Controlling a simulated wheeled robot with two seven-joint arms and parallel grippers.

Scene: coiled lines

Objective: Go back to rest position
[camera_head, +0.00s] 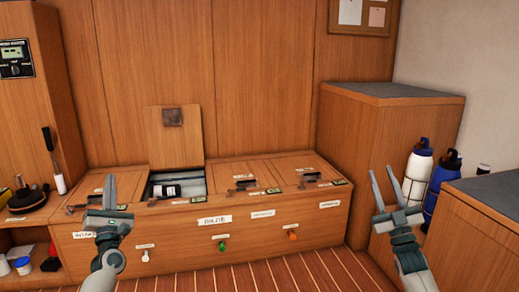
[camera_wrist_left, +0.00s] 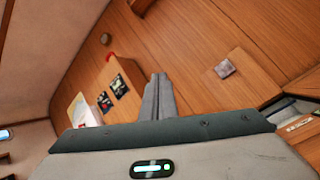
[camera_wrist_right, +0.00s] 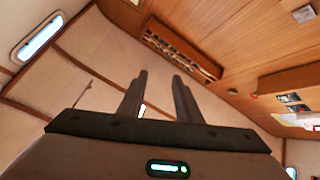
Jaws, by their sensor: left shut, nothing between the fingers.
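My left gripper (camera_head: 109,182) is raised in front of the left part of the wooden bench. Its two fingers are together and hold nothing; they also show closed in the left wrist view (camera_wrist_left: 158,80). My right gripper (camera_head: 382,178) is raised at the right, in front of the wooden cabinet. Its fingers stand apart with nothing between them, as the right wrist view (camera_wrist_right: 157,82) also shows. Both grippers point upward and touch nothing that I can see.
The bench (camera_head: 185,248) has several lidded compartments; one lid (camera_head: 174,142) stands open, with a dark cylindrical item (camera_head: 166,190) inside. Bottles (camera_head: 418,165) stand by the right cabinet (camera_head: 350,130). A shelf unit (camera_head: 45,110) is at the left. The striped floor (camera_head: 300,275) is clear.

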